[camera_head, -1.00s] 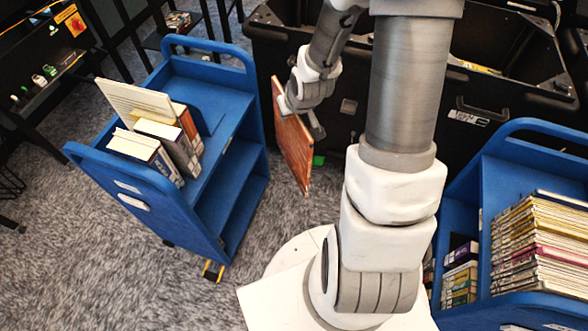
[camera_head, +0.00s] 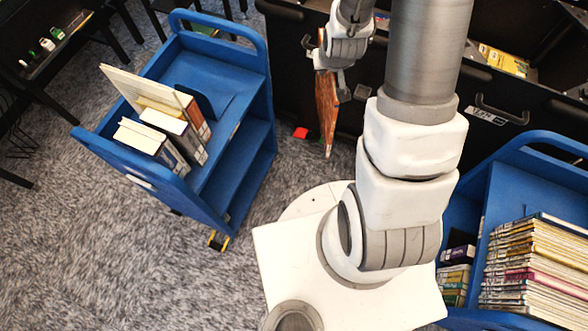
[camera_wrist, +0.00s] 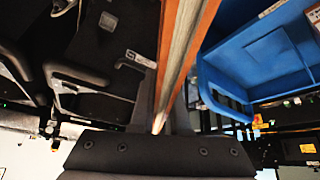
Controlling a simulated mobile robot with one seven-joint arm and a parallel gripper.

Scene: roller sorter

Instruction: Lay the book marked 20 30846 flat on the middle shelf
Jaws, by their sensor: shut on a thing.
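A thin book with a reddish-brown cover (camera_head: 327,98) hangs on edge from my gripper (camera_head: 333,66). My gripper is shut on the book's upper part, in front of the black bins and right of the left blue cart. In the wrist view the book (camera_wrist: 181,50) shows edge-on, its pale page edges between brown covers. No number can be read on it. The left blue cart (camera_head: 105,149) has a top shelf with books and a middle shelf (camera_head: 245,160) whose visible part looks empty. The book is apart from the cart.
Several upright books (camera_head: 165,120) stand on the left cart's top shelf. A second blue cart (camera_head: 480,185) with a stack of thin books (camera_head: 535,265) stands at right. Black bins (camera_head: 290,70) line the back.

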